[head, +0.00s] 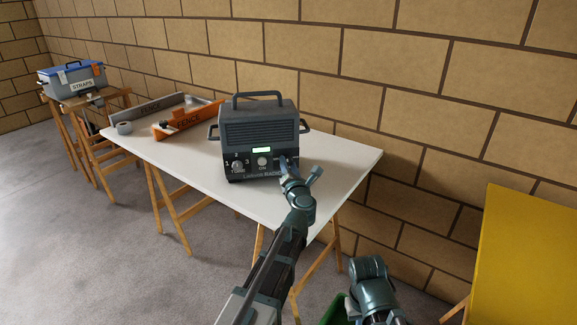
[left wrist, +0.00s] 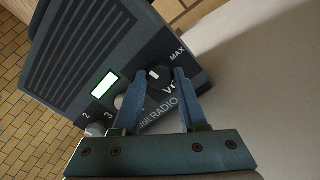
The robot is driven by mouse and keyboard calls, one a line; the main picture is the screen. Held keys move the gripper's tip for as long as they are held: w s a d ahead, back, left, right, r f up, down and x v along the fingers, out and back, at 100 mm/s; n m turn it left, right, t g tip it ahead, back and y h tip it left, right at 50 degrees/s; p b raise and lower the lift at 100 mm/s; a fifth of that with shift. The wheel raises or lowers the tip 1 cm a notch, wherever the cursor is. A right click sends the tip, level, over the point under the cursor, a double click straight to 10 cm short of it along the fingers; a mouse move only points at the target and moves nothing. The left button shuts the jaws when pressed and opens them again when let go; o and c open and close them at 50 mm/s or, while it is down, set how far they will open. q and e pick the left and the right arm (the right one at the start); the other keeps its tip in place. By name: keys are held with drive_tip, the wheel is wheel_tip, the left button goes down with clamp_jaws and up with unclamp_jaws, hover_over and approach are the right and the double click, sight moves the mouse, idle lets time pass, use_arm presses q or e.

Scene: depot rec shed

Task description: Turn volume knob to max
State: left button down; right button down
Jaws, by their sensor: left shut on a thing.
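The dark radio (head: 257,133) stands upright on the white table (head: 343,158), its front facing me. Its volume knob (left wrist: 158,73) is dark with a small white mark, beside the printed word MAX on the panel. My left gripper (head: 288,165) reaches the lower right of the radio's front. In the left wrist view its two blue fingers (left wrist: 160,82) are shut on the volume knob, one on each side.
A tuning knob (head: 237,168) and a middle knob (head: 263,161) sit left of my gripper. An orange fence piece (head: 186,119), a grey bar (head: 146,109) and a tape roll (head: 124,128) lie at left. The table right of the radio is clear. A yellow surface (head: 527,262) stands at right.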

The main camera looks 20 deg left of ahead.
use_arm(q)
drive_tip(key=m, duration=0.4)
drive_tip(key=shift+m, duration=0.3)
drive_tip(key=m, duration=0.4)
drive_tip(key=shift+m, duration=0.3)
drive_tip(key=m, duration=0.4)
drive_tip(key=shift+m, duration=2.3)
drive_tip(key=shift+c, duration=2.2)
unclamp_jaws()
drive_tip(key=v, duration=1.3)
drive_tip(key=shift+s+d, duration=0.2)
drive_tip(key=shift+s, duration=0.15)
